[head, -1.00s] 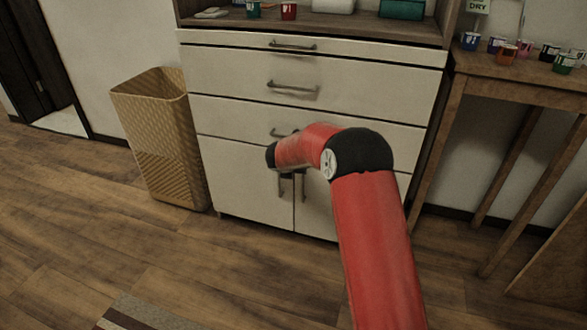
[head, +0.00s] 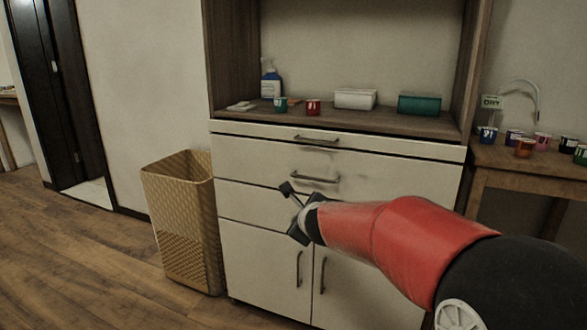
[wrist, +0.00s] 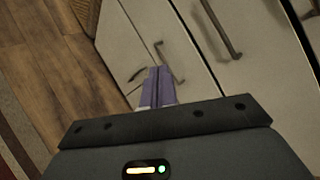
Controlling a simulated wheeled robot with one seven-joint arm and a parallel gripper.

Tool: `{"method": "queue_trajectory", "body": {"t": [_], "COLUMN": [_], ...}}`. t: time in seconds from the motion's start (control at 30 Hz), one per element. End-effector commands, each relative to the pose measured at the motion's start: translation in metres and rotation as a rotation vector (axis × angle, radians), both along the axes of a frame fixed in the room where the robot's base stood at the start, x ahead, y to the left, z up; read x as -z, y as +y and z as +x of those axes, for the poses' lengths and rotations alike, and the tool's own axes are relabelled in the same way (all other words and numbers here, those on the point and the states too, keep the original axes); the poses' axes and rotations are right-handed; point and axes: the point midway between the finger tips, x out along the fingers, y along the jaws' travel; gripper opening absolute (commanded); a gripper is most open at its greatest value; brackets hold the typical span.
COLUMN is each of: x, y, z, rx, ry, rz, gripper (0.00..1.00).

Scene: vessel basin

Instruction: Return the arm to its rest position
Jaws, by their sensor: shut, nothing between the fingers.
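My red arm (head: 400,240) reaches in from the lower right of the head view. My gripper (head: 287,189) is at its far end, in front of the white cabinet's drawers. In the wrist view my gripper's purple fingers (wrist: 161,86) are together with nothing between them. The white cabinet (head: 260,265) stands straight ahead, its drawers and doors closed. In the wrist view its fronts and handles show tilted beyond the fingers. Whether the gripper touches the cabinet cannot be told, but no contact shows.
A tall wicker basket (head: 185,220) stands left of the cabinet. A wooden table (head: 520,165) with several cups is at right. Floor at left is clear.

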Motion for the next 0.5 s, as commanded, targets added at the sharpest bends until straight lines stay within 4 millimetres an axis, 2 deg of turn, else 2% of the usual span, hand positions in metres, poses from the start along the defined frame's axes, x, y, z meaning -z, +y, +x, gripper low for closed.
{"method": "queue_trajectory", "body": {"t": [0.03,0.07,0.2,0.33,0.4,0.5], "x": [-0.017,-0.023,-0.031,-0.018,-0.005,0.015], "y": [-0.001,-0.002,-0.011,-0.035,-0.053,-0.08], "z": [-0.026,-0.041,-0.119,-0.196,-0.237,-0.289], "rx": [-0.12,-0.193,-0.526,-0.818,-0.969,-1.16], "ry": [-0.035,-0.05,-0.087,-0.069,-0.038,0.024], "rz": [-0.131,-0.217,-0.614,-0.972,-1.146,-1.351], "gripper": [0.0,0.0,0.0,0.0,0.0,0.0]}}
